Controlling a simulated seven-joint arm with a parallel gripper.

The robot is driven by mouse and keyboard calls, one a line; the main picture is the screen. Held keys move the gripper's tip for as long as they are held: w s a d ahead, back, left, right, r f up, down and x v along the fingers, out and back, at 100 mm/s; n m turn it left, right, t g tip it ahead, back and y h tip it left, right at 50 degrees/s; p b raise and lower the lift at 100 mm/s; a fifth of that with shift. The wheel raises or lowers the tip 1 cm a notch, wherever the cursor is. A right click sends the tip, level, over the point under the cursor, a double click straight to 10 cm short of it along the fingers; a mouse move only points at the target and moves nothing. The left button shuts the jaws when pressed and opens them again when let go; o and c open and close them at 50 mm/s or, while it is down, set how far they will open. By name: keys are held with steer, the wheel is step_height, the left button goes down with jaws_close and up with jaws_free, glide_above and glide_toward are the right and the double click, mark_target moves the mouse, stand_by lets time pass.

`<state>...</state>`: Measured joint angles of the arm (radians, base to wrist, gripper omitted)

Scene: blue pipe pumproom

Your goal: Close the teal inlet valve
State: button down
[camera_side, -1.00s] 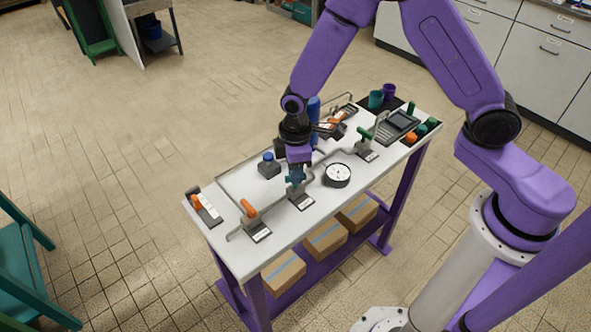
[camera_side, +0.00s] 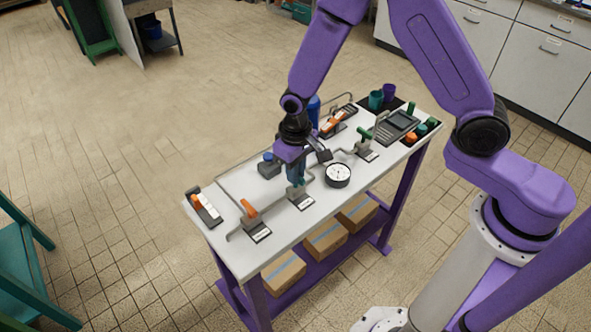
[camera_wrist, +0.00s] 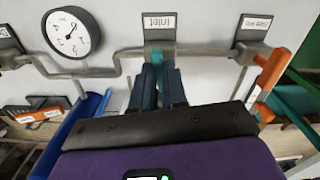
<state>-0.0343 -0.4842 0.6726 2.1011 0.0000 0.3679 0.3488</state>
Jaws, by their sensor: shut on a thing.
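The teal inlet valve (camera_side: 300,183) sits on the pipe along the front of the white bench, with its label plate in front of it. In the wrist view its teal handle (camera_wrist: 156,57) shows just below the plate marked "Inlet" (camera_wrist: 160,25). My gripper (camera_side: 296,178) is over this valve, fingers pointing down. In the wrist view my gripper (camera_wrist: 160,75) is shut on the teal handle, and the fingers hide most of it. The handle's exact angle to the pipe is hard to tell.
An orange-handled valve (camera_side: 249,209) is to the left and a green-handled valve (camera_side: 364,136) to the right. A round gauge (camera_side: 337,175) stands close to the right of my gripper. A dark box with a blue cap (camera_side: 268,165) and a blue bottle (camera_side: 314,110) are behind.

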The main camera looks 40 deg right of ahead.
steer(key=shift+m, duration=1.1)
steer(key=c, duration=1.2)
jaws_free()
steer(key=shift+o, duration=0.2)
step_height(320, 180, up, 18)
steer(key=shift+f, duration=0.25)
